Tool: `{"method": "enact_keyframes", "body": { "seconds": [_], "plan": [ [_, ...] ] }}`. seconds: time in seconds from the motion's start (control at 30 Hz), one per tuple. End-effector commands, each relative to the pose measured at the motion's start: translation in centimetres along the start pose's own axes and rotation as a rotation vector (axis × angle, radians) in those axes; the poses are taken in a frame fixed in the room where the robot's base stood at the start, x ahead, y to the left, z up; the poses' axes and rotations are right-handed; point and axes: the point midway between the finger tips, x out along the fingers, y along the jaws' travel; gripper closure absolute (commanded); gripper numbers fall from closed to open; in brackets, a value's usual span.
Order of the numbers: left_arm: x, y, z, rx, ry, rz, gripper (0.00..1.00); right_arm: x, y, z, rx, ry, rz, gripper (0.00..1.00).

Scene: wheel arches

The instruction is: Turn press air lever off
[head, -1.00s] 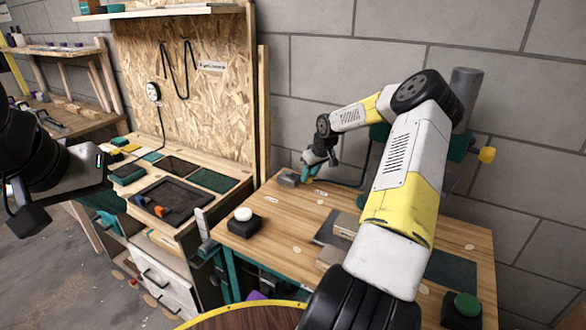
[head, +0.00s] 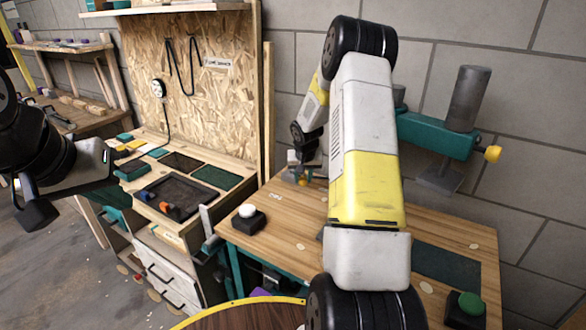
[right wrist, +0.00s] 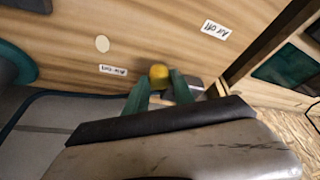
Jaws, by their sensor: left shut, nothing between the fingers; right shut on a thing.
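The air lever's yellow end (right wrist: 158,76) shows in the right wrist view, between the teal fingertips of my right gripper (right wrist: 160,88). The gripper is shut on it. A grey metal block (right wrist: 196,88) sits close beside it. An "Air on" label (right wrist: 113,70) is just left of the lever, and an "Air off" label (right wrist: 216,29) lies to the upper right. In the head view my right gripper (head: 303,178) is small at the far left corner of the wooden table, partly hidden by my arm. My left gripper (head: 36,205) is shut and empty at the left edge.
The teal press (head: 435,135) with its grey cylinder stands at the table's back right. A white button (head: 246,211) and a green button (head: 468,304) sit near the front of the table (head: 285,225). A workbench with a chipboard back (head: 215,100) stands to the left.

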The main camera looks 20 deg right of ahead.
Motion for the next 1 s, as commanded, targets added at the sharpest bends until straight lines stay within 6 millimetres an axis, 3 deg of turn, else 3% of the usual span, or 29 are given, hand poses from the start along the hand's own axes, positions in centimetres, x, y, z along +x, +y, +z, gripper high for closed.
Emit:
{"method": "enact_keyframes", "body": {
  "seconds": [0.5,1.0],
  "plan": [
    [0.0,0.0,0.0,0.0,0.0,0.0,1.0,-0.2,-4.8,0.4,0.446,0.003,0.186,1.0],
    [0.0,0.0,0.0,0.0,0.0,0.0,1.0,0.3,-7.9,-0.6,0.8,0.001,0.33,1.0]
  ]
}}
